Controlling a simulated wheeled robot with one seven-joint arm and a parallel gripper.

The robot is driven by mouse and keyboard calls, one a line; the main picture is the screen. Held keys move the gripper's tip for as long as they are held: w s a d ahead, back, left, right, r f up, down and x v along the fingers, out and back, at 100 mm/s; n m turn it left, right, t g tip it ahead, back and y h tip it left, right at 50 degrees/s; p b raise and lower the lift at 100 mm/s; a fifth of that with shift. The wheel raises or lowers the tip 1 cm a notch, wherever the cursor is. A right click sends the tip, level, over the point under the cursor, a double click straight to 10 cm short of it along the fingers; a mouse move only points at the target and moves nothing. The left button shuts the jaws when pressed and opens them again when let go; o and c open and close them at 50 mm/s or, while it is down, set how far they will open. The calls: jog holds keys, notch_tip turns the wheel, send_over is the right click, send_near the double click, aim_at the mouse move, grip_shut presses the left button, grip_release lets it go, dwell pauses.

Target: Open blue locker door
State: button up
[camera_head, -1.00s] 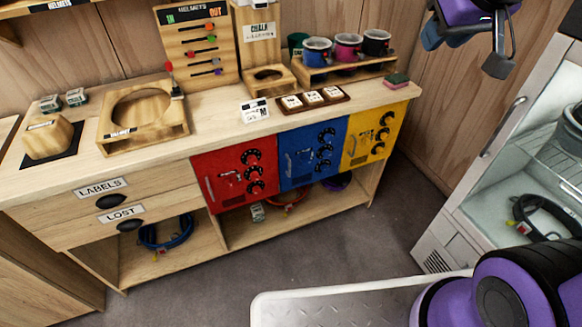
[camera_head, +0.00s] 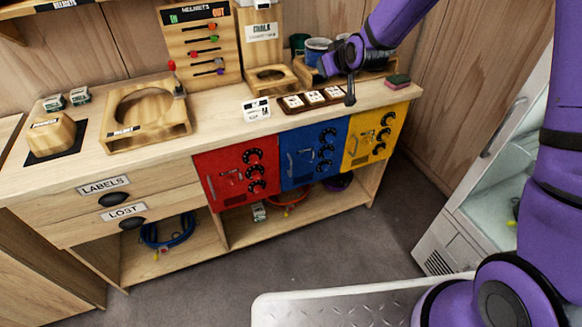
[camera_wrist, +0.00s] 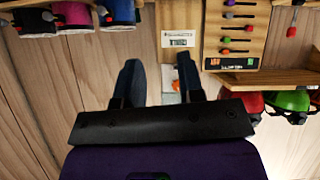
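The blue locker door (camera_head: 300,143) is closed flush in the front of the wooden bench, between a red and a yellow door. A vertical handle (camera_head: 291,165) is on its left side and several black dials (camera_head: 326,151) run down its right side. My gripper (camera_head: 337,86) is above the bench top, up and to the right of the blue door, and not touching it. In the wrist view the two dark fingers of my gripper (camera_wrist: 157,75) are apart with nothing held between them. The blue door does not show in the wrist view.
The red door (camera_head: 228,178) and yellow door (camera_head: 365,125) are closed. Lettered tiles (camera_head: 313,97) and a small sign (camera_head: 256,109) lie on the bench above. Chalk pots (camera_head: 318,45) stand behind my gripper. A glass-fronted cabinet (camera_head: 465,225) stands right. The floor in front is clear.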

jog(key=w+a+f+t, duration=0.1)
jog(key=a+f, duration=0.1)
jog(key=f, duration=0.5)
jog(key=w+a+f+t+y, duration=0.1)
jog(key=a+f, duration=0.1)
jog(key=f, duration=0.5)
jog(key=w+a+f+y, duration=0.1)
jog(key=w+a+f, duration=0.1)
jog(key=f, duration=0.5)
jog(key=shift+w+a+t, duration=0.1)
jog(key=shift+a+t, duration=0.3)
jog(key=shift+a, duration=0.15)
jog(key=m+t+h, duration=0.3)
jog(key=m+t, duration=0.1)
send_near(291, 167)
jog(key=w, duration=0.3)
jog(key=w+a, duration=0.1)
jog(key=w, duration=0.6)
jog(key=shift+w+a, duration=0.15)
jog(key=shift+w, duration=0.05)
grip_shut()
